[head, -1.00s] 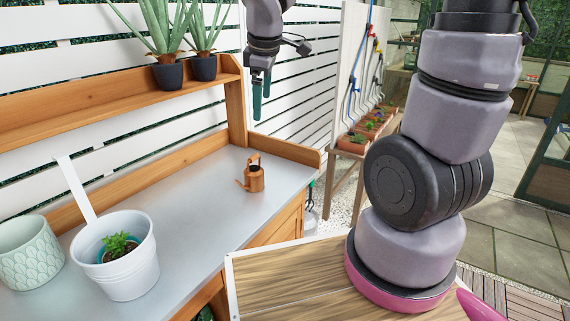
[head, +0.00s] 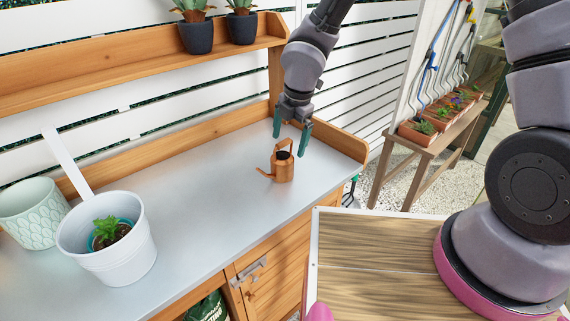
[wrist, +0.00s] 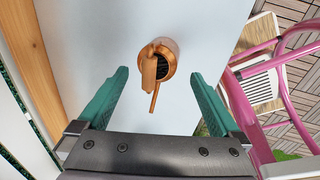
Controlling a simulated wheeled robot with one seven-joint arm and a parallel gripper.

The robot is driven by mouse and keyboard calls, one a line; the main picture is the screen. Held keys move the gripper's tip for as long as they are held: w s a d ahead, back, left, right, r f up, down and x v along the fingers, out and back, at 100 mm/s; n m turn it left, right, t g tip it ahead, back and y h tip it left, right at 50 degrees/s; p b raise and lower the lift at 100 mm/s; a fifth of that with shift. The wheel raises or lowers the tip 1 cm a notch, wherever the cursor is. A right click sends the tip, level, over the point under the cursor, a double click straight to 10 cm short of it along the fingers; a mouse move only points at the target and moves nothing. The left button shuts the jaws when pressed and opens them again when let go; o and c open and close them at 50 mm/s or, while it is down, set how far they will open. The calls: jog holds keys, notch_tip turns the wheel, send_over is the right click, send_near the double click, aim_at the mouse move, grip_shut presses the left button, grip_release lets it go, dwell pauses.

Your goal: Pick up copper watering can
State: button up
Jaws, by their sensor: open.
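The copper watering can (head: 283,168) stands upright on the grey bench top (head: 205,200), near its right end. Its spout points left in the head view. My gripper (head: 291,137) is open, with its green fingers pointing down just above and around the can's handle level in the head view. In the wrist view the can (wrist: 168,58) lies beyond the fingertips of my gripper (wrist: 158,74), between their lines and apart from them. The can's handle faces the camera there.
A white pot (head: 130,258) with a small plant and a pale green patterned pot (head: 32,212) stand at the bench's left. A wooden shelf (head: 130,72) with potted succulents runs behind. A wooden rim (head: 340,142) edges the bench's right end.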

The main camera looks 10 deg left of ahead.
aim_at(283, 155)
jog(key=f, duration=0.2)
jog(key=a+f, duration=0.1)
jog(key=f, duration=0.2)
jog(key=shift+w+a+f, duration=0.2)
jog(key=shift+w+f, duration=0.1)
jog(key=shift+f, duration=0.05)
grip_shut()
jog(key=shift+r, duration=0.15)
